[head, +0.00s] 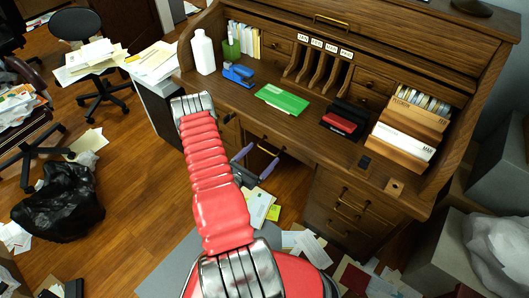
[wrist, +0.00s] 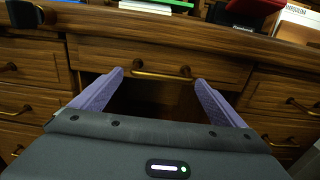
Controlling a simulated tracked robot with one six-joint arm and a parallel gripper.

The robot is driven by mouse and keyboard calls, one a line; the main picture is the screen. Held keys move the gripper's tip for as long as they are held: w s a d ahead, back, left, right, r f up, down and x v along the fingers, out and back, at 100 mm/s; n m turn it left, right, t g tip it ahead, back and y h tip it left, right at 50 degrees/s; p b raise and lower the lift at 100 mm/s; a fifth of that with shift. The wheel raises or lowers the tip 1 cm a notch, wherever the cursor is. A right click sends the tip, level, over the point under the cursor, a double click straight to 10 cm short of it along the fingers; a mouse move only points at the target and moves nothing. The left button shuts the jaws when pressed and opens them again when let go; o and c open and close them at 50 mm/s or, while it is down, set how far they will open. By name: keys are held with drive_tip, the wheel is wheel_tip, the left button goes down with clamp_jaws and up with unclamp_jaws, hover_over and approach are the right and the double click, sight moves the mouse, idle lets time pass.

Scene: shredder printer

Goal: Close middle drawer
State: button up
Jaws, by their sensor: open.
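The middle drawer (wrist: 110,54) has a wide wooden front with a gold bar handle (wrist: 160,74), just under the desk top. I cannot tell whether it stands slightly out or flush. In the head view my arm hides part of that area, and the handle (head: 268,149) shows near my fingers. My gripper (wrist: 158,77) is open and empty. Its two purple fingers point at the drawer front, one on each side of the handle. Whether the fingertips touch the wood is unclear. The gripper also shows in the head view (head: 264,154), in front of the desk.
The wooden roll-top desk (head: 225,90) has side drawers (head: 350,205) with gold handles. A dark knee space lies below the middle drawer. On the desk are a white bottle (head: 203,52), blue stapler (head: 238,74) and green packet (head: 282,99). Papers litter the floor.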

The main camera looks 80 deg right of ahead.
drive_tip(key=v, duration=1)
drive_tip(key=shift+w+a, duration=0.1)
drive_tip(key=shift+a, duration=0.05)
idle(0.4)
